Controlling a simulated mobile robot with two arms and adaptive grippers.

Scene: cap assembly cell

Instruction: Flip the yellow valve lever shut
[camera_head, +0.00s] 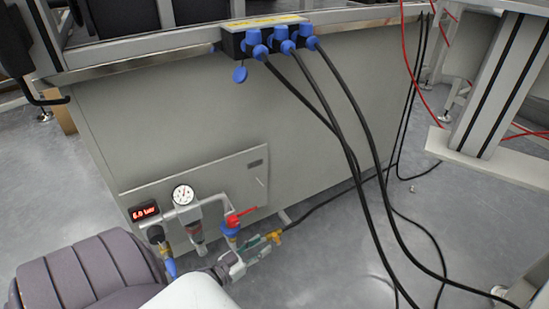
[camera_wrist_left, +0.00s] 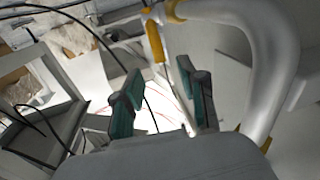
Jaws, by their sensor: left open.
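A small yellow part (camera_head: 275,237), which looks like the valve lever, shows at the bottom right of the air unit, by the start of a black hose. In the left wrist view the yellow lever (camera_wrist_left: 155,42) hangs down from a grey pipe (camera_wrist_left: 268,45) with yellow collars. My left gripper (camera_head: 262,246) is open, with teal finger pads, close to the yellow part. In the left wrist view the fingertips (camera_wrist_left: 158,76) are apart, and the lever appears beyond the gap between them. I cannot tell whether they touch it. My right gripper is not in view.
Close by are a red handle (camera_head: 241,216) on a blue valve, a pressure gauge (camera_head: 183,194) and a red-lit display (camera_head: 145,211). Black cables hang from blue plugs (camera_head: 283,40) across the cabinet front (camera_head: 200,115) to the floor.

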